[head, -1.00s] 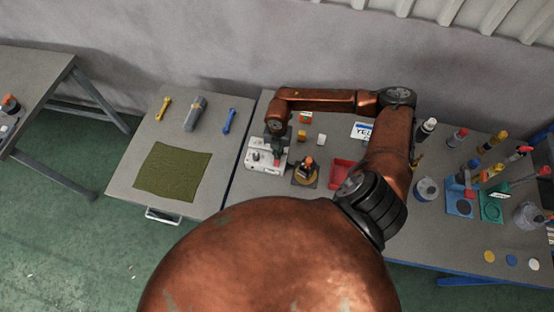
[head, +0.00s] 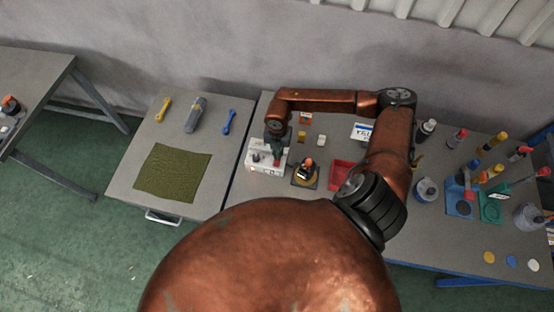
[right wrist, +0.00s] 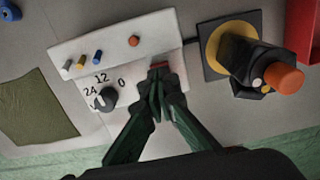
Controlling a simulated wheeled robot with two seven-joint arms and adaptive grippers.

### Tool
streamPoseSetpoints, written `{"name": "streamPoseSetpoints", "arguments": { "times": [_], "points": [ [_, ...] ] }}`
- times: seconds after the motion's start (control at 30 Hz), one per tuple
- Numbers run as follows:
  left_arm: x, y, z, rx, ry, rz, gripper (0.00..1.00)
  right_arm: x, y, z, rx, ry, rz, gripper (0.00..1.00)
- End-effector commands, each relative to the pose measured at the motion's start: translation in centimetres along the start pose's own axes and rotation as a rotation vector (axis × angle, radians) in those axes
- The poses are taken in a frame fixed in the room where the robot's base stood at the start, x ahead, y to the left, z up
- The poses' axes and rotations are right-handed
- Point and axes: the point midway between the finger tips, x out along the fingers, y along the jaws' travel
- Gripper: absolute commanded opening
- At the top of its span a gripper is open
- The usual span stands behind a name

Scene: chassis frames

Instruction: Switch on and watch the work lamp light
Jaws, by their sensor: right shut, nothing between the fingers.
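A white control box (head: 255,168) stands at the left end of the main bench. In the right wrist view its panel (right wrist: 75,50) has a black rotary knob (right wrist: 105,97) by the marks 0, 12 and 24, several small coloured pegs and an orange round part (right wrist: 134,41). My right gripper (right wrist: 158,72) is shut and empty. Its tips are at the panel's right part, over a reddish piece (right wrist: 161,63) that they partly hide; I cannot tell if they touch. Beside the box is a black device with an orange top (right wrist: 290,78); I cannot tell if it is a lamp. My left gripper is out of view.
A red tray (head: 342,174) lies to the right of the orange-topped device. Several bottles and blue and green holders crowd the bench's right side. A side table at left bears a green mat (head: 173,172), a grey tool (head: 195,114) and two wrenches.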

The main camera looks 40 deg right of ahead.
Motion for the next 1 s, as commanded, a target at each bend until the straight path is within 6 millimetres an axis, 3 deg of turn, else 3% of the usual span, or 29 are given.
{"name": "streamPoseSetpoints", "arguments": {
  "times": [0.63, 1.0],
  "points": [
    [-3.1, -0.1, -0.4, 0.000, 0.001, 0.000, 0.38, -5.3, 0.0, 0.0, 0.000, -0.001, 0.001, 0.00],
    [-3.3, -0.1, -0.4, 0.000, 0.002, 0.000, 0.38, -5.7, 0.0, 0.0, 0.000, 0.000, 0.000, 0.00]
  ]
}}
